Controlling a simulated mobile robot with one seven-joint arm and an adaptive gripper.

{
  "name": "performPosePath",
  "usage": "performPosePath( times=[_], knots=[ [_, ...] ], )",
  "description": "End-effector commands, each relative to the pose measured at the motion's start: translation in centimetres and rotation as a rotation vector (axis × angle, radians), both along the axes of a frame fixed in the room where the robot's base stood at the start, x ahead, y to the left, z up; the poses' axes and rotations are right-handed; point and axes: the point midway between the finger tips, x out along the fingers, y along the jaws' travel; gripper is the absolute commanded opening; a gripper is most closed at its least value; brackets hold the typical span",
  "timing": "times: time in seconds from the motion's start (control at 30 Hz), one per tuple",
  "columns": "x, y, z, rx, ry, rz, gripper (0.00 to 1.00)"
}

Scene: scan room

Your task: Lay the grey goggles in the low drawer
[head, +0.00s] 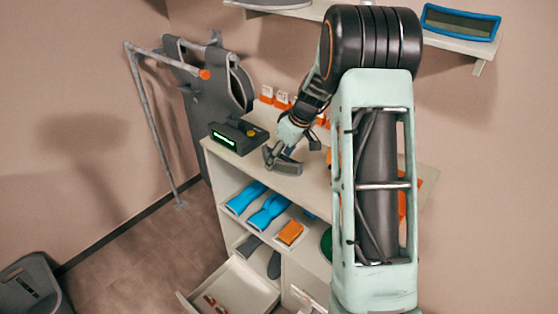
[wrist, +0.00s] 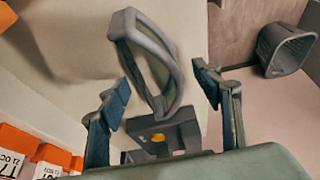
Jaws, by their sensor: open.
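The grey goggles (head: 286,166) are at the front left part of the white cabinet top (head: 310,183), just below my gripper (head: 283,150). In the wrist view the goggles (wrist: 150,62) appear tilted between the two fingers of my gripper (wrist: 165,88). The fingers are spread, with visible gaps on both sides of the goggles. Whether the goggles rest fully on the top cannot be told. The low drawer (head: 247,284) is pulled out at the cabinet's bottom left, with small reddish-brown items inside.
A dark device with a green display (head: 238,138) stands left of the goggles. Orange-and-white boxes (head: 282,100) line the wall side. Blue items (head: 268,212) and an orange item (head: 290,233) lie on the shelf below. A grey bin (head: 32,285) stands on the floor.

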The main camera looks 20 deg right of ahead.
Motion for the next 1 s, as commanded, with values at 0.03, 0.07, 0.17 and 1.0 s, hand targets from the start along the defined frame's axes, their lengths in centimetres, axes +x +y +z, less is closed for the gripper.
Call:
performPosePath(
  times=[0.03, 0.07, 0.17, 1.0],
  knots=[
    [0.20, 0.11, -0.46, -0.001, 0.001, 0.000, 0.59],
    [0.28, 0.14, -0.66, -0.001, -0.001, 0.000, 0.59],
    [0.41, 0.21, -1.09, -0.001, -0.001, 0.000, 0.59],
    [0.45, 0.20, -1.01, -0.001, -0.002, -0.001, 0.09]
  ],
)
